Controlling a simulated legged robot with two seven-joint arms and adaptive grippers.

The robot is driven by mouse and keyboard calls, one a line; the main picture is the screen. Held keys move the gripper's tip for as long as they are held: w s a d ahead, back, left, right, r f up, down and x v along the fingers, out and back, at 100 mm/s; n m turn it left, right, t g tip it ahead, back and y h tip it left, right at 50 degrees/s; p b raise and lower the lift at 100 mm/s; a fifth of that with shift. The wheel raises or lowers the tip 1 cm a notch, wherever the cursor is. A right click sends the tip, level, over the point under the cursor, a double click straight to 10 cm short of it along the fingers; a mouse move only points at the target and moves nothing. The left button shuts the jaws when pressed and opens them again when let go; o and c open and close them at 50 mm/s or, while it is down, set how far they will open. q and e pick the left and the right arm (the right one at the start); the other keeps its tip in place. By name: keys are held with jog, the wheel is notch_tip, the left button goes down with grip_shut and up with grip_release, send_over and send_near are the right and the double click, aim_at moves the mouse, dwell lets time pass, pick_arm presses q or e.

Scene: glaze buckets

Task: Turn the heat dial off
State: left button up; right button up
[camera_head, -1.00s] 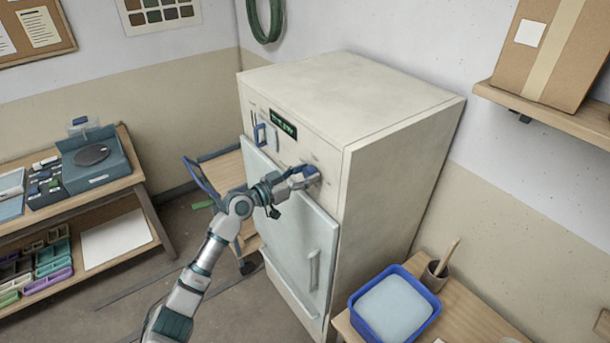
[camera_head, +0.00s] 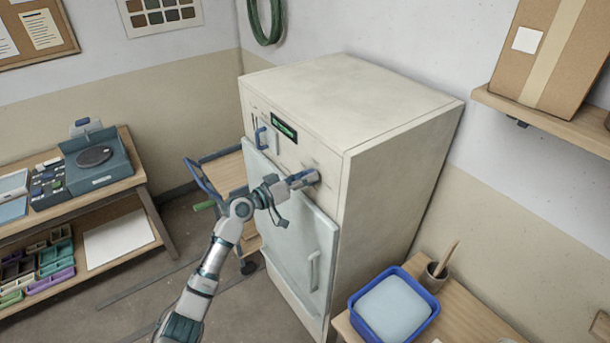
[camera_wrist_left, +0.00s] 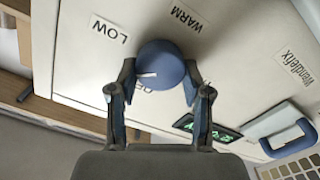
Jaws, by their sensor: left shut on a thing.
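The heat dial (camera_wrist_left: 162,62) is a round blue knob on the cream cabinet's front (camera_head: 322,156). In the left wrist view a short white mark on it points left, between the LOW label (camera_wrist_left: 109,29) and a partly hidden label that seems to begin with "O" (camera_wrist_left: 139,88). A WARM label (camera_wrist_left: 187,17) is at the upper right. My left gripper (camera_head: 304,179) is shut on the dial, one finger on each side. In the head view the gripper mostly hides the dial. My right gripper is out of view.
A green display (camera_head: 284,129) and a blue handle (camera_head: 261,137) are left of the dial. A pale door with a handle (camera_head: 314,270) is below. A blue tub (camera_head: 432,312) stands on a table at right. A blue-handled cart (camera_head: 203,180) stands left of the cabinet.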

pick_arm(q)
jog(key=shift+f+n+p, duration=0.2)
jog(key=shift+n+p, duration=1)
jog(key=shift+n, duration=0.8)
jog(key=shift+f+n+p, duration=0.25)
jog(key=shift+n+p, duration=1)
jog(key=shift+n, duration=0.75)
jog(key=shift+f+n+p, duration=0.2)
jog(key=shift+n+p, duration=1)
jog(key=shift+n, duration=0.8)
jog(key=o, duration=1.1)
jog(key=shift+o, duration=0.2)
jog(key=shift+w, duration=0.3)
jog(key=shift+s+r, duration=0.1)
